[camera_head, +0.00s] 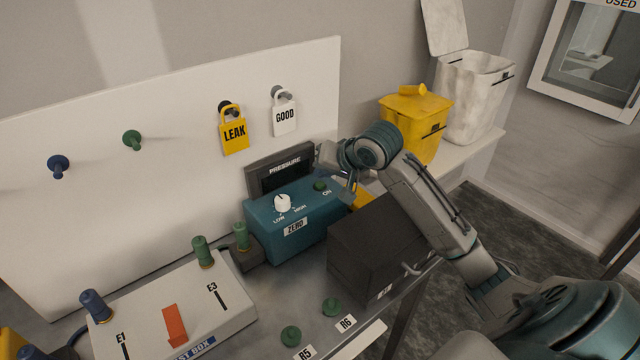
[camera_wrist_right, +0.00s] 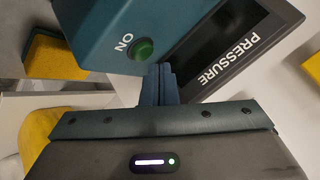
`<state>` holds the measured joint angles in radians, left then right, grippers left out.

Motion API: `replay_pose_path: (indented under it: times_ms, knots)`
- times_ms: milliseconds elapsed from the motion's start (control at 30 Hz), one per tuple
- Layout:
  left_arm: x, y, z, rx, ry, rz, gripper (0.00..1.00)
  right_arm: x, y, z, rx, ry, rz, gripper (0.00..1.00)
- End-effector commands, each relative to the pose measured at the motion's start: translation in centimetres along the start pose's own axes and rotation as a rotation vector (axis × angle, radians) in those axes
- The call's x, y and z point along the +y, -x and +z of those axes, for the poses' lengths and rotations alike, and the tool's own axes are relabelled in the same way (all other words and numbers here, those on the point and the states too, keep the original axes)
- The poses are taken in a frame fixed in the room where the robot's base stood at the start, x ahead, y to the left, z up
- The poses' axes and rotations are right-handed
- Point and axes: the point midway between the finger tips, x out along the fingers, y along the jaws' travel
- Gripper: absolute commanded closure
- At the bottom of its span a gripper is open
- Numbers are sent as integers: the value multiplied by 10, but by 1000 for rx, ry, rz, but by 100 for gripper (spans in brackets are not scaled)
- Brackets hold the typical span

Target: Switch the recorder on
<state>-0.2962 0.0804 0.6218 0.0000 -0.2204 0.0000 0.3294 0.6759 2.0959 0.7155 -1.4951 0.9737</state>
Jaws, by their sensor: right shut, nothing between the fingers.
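The recorder is a teal box (camera_head: 285,226) on the bench, with a white knob (camera_head: 283,203) marked LOW and HIGH and a ZERO label. Its green button (camera_head: 320,185) marked ON is at the right of its top face. A dark PRESSURE display (camera_head: 279,170) stands behind the box. In the right wrist view the green button (camera_wrist_right: 143,49) is just beyond the fingertips. My right gripper (camera_wrist_right: 160,70) is shut and empty, close to the button; contact cannot be told. My left gripper is not in view.
A dark box (camera_head: 375,248) stands right of the recorder, under my right arm. A white panel (camera_head: 180,150) behind holds pegs and the LEAK (camera_head: 234,134) and GOOD (camera_head: 285,117) tags. A white test box (camera_head: 170,310) is front left. Yellow (camera_head: 415,122) and white (camera_head: 470,95) bins stand back right.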

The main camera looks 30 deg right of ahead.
Motion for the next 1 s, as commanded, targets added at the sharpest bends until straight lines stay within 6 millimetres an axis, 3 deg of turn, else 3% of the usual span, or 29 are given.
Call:
replay_pose_path:
  times_ms: [1000]
  knots:
    - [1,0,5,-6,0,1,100,0,0,0,0,0,0,100]
